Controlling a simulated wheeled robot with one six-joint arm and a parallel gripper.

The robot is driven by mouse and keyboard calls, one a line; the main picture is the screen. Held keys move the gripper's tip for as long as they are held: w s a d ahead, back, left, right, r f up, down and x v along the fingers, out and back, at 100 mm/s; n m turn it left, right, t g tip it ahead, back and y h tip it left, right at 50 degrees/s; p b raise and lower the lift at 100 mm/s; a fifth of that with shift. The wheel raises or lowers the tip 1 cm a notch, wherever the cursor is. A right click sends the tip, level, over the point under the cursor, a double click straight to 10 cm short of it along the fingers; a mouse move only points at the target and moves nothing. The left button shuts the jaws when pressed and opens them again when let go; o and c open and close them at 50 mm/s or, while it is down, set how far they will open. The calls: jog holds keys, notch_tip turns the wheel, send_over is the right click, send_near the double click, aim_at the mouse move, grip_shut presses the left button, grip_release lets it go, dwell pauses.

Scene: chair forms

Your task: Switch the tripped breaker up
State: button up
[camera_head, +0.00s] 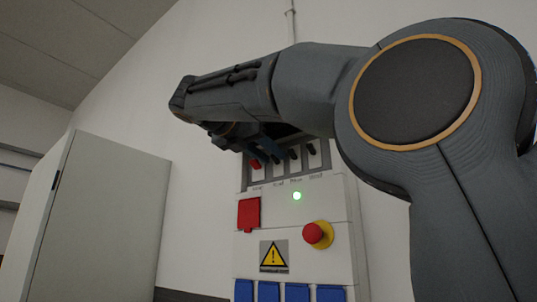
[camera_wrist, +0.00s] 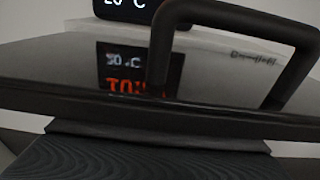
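The breaker row (camera_head: 318,162) is at the top of the wall-mounted electrical panel (camera_head: 330,200) in the head view. It has a red lever (camera_head: 255,164) at the left and black levers (camera_head: 311,149) to its right. I cannot tell from lever position which one is tripped. My gripper (camera_head: 262,143) is in front of the upper part of the row, just above the levers, and hides part of it. Its fingertips are dark and overlap the levers, so contact and opening are unclear. The wrist view shows neither the levers nor clear fingertips.
Below the breakers are a lit green lamp (camera_head: 297,196), a red cover (camera_head: 249,214), a red button (camera_head: 313,233) and blue sockets (camera_head: 298,293). A grey cabinet (camera_head: 110,220) stands left. The wrist view shows a black handle (camera_wrist: 160,60) and a display (camera_wrist: 125,8).

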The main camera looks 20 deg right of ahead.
jog(key=b+v, duration=0.1)
jog(key=v, duration=0.7)
jog(key=shift+b, duration=0.3)
dwell(0.3)
